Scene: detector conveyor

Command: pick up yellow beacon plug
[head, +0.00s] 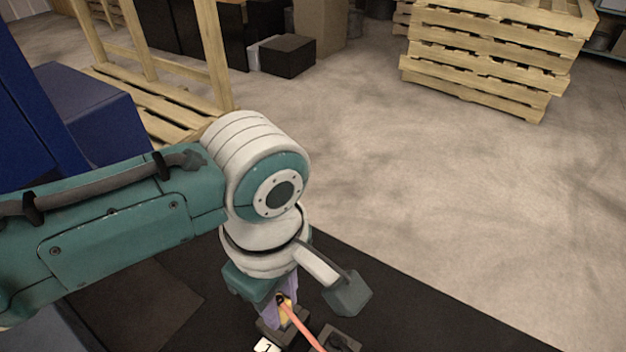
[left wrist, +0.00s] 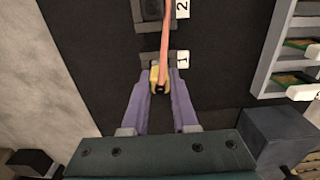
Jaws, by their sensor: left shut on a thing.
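The yellow beacon plug (left wrist: 154,79) sits between the two purple fingers of my left gripper (left wrist: 160,88) in the left wrist view. The fingers are shut on it. An orange-pink cable (left wrist: 166,40) runs from the plug toward a dark block by label 2. A dark block (left wrist: 146,59) by label 1 is right beside the plug; whether the plug still touches it I cannot tell. In the head view the plug (head: 286,309) shows partly between the fingers of my left gripper (head: 283,308), low in the picture. My right gripper is not in view.
Label 1 (left wrist: 182,60) and label 2 (left wrist: 182,9) lie on the dark surface (left wrist: 90,30). A grey rack (left wrist: 268,75) with green boards stands at the right of the wrist view. Stacked pallets (head: 490,60) stand on the floor far off. The floor between is clear.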

